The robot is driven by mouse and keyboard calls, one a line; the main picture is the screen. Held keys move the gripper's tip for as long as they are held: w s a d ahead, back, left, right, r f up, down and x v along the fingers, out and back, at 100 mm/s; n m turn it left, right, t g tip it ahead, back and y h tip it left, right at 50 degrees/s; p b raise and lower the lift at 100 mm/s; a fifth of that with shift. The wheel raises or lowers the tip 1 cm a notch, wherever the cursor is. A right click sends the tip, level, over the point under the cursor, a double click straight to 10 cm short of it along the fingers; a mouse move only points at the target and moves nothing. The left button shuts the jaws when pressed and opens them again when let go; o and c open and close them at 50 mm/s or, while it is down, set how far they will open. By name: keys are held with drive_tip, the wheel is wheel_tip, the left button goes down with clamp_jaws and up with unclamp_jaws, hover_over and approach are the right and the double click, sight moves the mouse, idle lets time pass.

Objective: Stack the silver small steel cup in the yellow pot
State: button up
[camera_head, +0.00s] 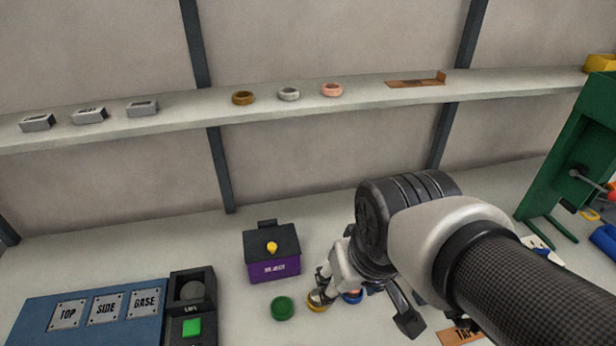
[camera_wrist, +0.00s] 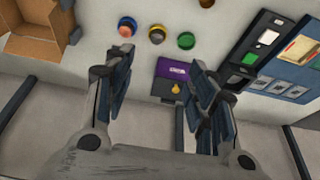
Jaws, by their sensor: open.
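The yellow pot (camera_head: 318,307) stands on the bench between a green pot (camera_head: 282,308) and a blue pot (camera_head: 352,297). In the wrist view the yellow pot (camera_wrist: 157,41) shows a grey, silver-looking round piece (camera_wrist: 157,31) inside its rim, apparently the small steel cup. The blue pot (camera_wrist: 127,33) has a copper-coloured piece in it. My gripper (camera_head: 363,311) is open, its fingers spread above the bench near the pots, and partly hides the yellow and blue pots in the head view. In the wrist view nothing is between my fingers' grip (camera_wrist: 158,64).
A purple box (camera_head: 273,268) with a dark lid stands behind the pots. A black lift unit (camera_head: 192,300) and blue panel (camera_head: 50,318) are at left. A shelf (camera_head: 380,100) holds rings. A cardboard box (camera_wrist: 38,32) is in the wrist view, a green stand (camera_head: 570,150) at right.

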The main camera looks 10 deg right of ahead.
drive_tip(key=shift+t, duration=0.4)
drive_tip(key=s, duration=0.1)
drive_tip(key=s+r, duration=0.1)
drive_tip(key=s, duration=0.3)
drive_tip(key=shift+s+r, duration=0.2)
drive_tip(key=shift+r, duration=0.1)
drive_tip(key=shift+c, duration=0.5)
